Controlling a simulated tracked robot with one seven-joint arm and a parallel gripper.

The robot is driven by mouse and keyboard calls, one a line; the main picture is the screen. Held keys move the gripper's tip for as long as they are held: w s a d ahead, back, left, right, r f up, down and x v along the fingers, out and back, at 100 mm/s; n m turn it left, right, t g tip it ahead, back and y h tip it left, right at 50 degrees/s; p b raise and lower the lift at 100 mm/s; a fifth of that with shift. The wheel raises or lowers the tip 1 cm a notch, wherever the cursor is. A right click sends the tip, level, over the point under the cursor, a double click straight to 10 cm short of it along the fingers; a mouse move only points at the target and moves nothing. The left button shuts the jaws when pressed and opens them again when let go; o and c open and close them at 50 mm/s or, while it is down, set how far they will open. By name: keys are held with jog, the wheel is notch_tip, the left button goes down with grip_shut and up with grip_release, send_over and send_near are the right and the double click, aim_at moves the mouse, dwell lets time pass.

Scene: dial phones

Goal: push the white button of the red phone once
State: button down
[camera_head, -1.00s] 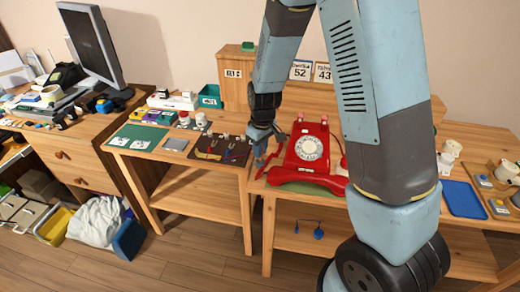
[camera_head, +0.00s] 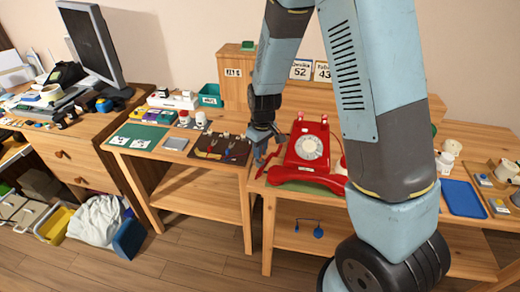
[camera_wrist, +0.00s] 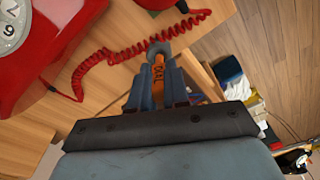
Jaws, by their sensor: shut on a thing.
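The red phone (camera_head: 308,150) stands on the wooden table with its white dial (camera_head: 309,147) showing. Two small white-tipped posts stand up on its top edge (camera_head: 324,119). The red handset (camera_head: 305,178) lies in front of the body. In the wrist view, part of the phone (camera_wrist: 60,35) and its dial (camera_wrist: 12,25) are at the upper left. My gripper (camera_head: 260,158) is just left of the phone, pointing down. It is shut on an orange tool with dark lettering (camera_wrist: 158,72), which shows between the fingers. The white posts are out of the wrist view.
A coiled red cord (camera_wrist: 115,55) runs close past my fingertips. A brown mat with small tools (camera_head: 221,149) lies on the table to the left. A blue tray (camera_head: 463,199) is at the right.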

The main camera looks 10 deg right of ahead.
jog(key=shift+f, duration=0.75)
jog(key=c, duration=1)
grip_release()
jog(key=shift+c, duration=0.2)
notch_tip(320, 180, up, 14)
jog(key=shift+s+d+f, duration=0.15)
jog(key=shift+s+d, duration=0.2)
jog(key=shift+d, duration=0.05)
jog(key=s+d+r+m+t, duration=0.1)
jog(key=s+d+r+m, duration=0.1)
jog(key=s+d+r, duration=0.35)
jog(key=s+d+r+m+t, duration=0.1)
jog(key=s+d+r+m, duration=0.15)
jog(key=r, duration=0.55)
jog(key=s+d+r+m+t, duration=0.1)
jog(key=s+d+r+m, duration=0.1)
jog(key=s, duration=0.5)
jog(key=s+d+r+m+t, duration=0.2)
jog(key=s+d+r, duration=0.2)
jog(key=s+d, duration=0.2)
jog(key=shift+s+r+h, duration=0.3)
jog(key=shift+s, duration=0.3)
